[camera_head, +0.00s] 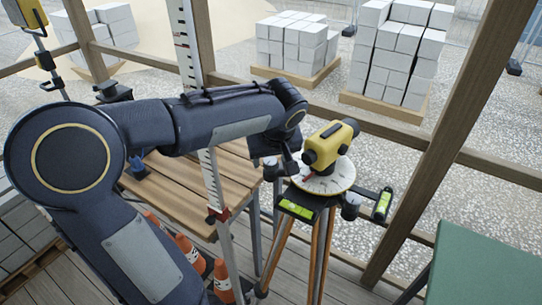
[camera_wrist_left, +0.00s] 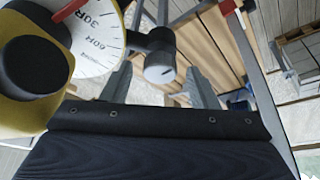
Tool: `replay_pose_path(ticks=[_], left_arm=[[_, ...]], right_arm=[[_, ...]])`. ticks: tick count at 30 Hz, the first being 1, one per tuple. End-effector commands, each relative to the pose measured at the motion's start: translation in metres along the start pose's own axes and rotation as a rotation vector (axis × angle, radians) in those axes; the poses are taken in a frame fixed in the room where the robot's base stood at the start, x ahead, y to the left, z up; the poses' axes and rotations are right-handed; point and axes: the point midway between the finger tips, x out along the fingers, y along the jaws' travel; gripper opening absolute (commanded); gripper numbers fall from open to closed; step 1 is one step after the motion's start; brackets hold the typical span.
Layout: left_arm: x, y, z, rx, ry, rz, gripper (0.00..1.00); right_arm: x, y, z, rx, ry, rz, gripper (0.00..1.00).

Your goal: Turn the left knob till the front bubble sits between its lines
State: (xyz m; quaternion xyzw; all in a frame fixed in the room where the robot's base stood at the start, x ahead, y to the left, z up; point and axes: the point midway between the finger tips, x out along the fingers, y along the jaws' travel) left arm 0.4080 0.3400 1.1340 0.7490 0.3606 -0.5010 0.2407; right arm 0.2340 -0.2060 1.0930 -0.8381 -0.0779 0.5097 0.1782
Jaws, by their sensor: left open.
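The yellow level (camera_head: 325,148) stands on a white round dial (camera_head: 328,181) above a tripod. The dark left knob (camera_head: 270,169) is at the dial's left side. It also shows in the left wrist view as a black knob (camera_wrist_left: 160,58) with a white mark. The front vial (camera_head: 297,209) is bright green; its bubble is too small to place against its lines. My left gripper (camera_head: 287,162) hangs close beside the left knob. In the left wrist view its open fingers (camera_wrist_left: 160,86) stand either side of the knob in the picture; contact cannot be told. My right gripper is out of view.
A second green vial (camera_head: 383,204) and another dark knob (camera_head: 350,205) sit at the dial's right. A wooden table (camera_head: 190,178) and a red-and-white staff (camera_head: 213,180) stand to the left. Orange cones (camera_head: 222,275) are below. A green surface (camera_head: 485,262) is at lower right.

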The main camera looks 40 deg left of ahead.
Motion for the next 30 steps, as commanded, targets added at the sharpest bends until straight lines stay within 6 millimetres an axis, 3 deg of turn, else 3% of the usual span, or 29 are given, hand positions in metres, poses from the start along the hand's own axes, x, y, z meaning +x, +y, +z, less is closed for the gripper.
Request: replay_pose_path(ticks=[7,17,30], left_arm=[[0.0009,0.0001,0.0,0.0,0.0,0.001,0.53],[0.0005,0.0001,0.0,0.0,0.0,0.001,0.09],[0.0012,-0.0009,0.0,0.096,0.001,0.043,0.09]], right_arm=[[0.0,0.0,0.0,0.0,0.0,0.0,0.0],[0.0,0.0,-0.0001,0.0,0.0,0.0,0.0],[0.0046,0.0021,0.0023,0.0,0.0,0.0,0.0]])
